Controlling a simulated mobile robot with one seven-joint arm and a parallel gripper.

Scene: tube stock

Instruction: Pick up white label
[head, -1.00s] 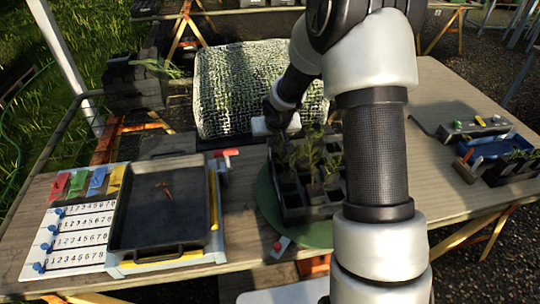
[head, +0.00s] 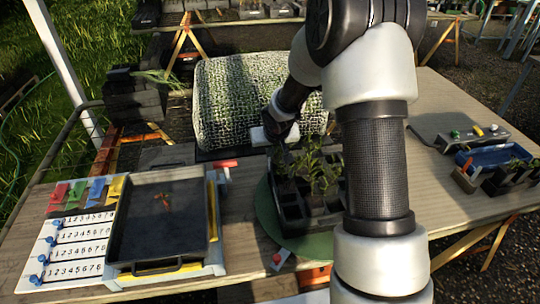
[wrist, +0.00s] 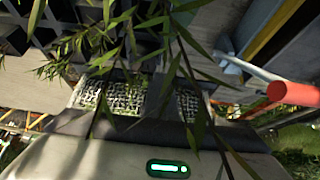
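I cannot make out a white label for certain in either view. My gripper (head: 275,137) is at the far side of the black plant tray (head: 293,216), in front of the mesh-covered roll (head: 250,100). In the wrist view, the pale gripper body with a green-lit display fills the bottom, and leaves (wrist: 170,45) hang across the camera. The dark fingers (wrist: 150,97) are partly hidden by leaves, so I cannot tell their opening or whether they hold anything. The plant tray, with leafy seedlings (head: 315,168), sits on a green round base (head: 262,205).
A dark shallow tray (head: 160,240) stands left, beside a white numbered board (head: 75,246) and coloured tags (head: 97,188). A red-tipped lever (head: 225,164) lies near the gripper; it also shows in the wrist view (wrist: 295,93). A blue tray (head: 490,155) is at right.

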